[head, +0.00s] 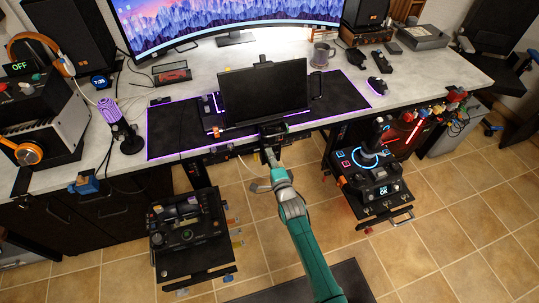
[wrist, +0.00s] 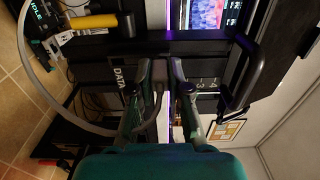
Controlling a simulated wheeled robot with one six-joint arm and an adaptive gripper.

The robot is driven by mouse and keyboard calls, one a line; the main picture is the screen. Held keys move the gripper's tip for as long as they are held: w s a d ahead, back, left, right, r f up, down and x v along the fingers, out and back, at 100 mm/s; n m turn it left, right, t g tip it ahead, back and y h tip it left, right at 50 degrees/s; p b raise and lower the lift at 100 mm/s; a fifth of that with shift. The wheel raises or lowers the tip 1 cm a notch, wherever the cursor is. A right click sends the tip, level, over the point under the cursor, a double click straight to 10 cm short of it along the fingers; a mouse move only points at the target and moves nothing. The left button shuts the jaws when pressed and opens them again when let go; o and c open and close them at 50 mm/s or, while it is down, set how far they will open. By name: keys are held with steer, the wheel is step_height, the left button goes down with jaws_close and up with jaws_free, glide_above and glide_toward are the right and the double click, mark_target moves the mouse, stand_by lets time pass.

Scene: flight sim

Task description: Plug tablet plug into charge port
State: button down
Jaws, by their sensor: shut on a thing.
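My gripper (head: 268,152) is at the desk's front edge, just below the tablet. In the wrist view, my gripper (wrist: 161,68) has its fingers closed around a small dark piece, which I take for the tablet plug (wrist: 160,73). A grey cable (wrist: 48,98) loops at the left and runs toward the fingers. A panel marked DATA (wrist: 118,73) is beside the left finger, and numbered slots (wrist: 207,84) are to the right. I cannot make out the charge port itself.
A yellow-handled part (wrist: 93,21) is at the upper left in the wrist view. Two control stands, left (head: 187,235) and right (head: 370,170), flank my arm. A microphone (head: 121,128) and mug (head: 320,54) are on the desk (head: 432,80). Tiled floor is open at right.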

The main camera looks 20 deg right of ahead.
steer(key=shift+s, duration=1.45)
steer(key=shift+w, duration=0.15)
steer(key=shift+w, duration=1.2)
steer(key=shift+w, duration=0.55)
stand_by(0.9)
steer(key=shift+s, duration=0.2)
steer(key=shift+s, duration=1.7)
steer(key=shift+s, duration=0.1)
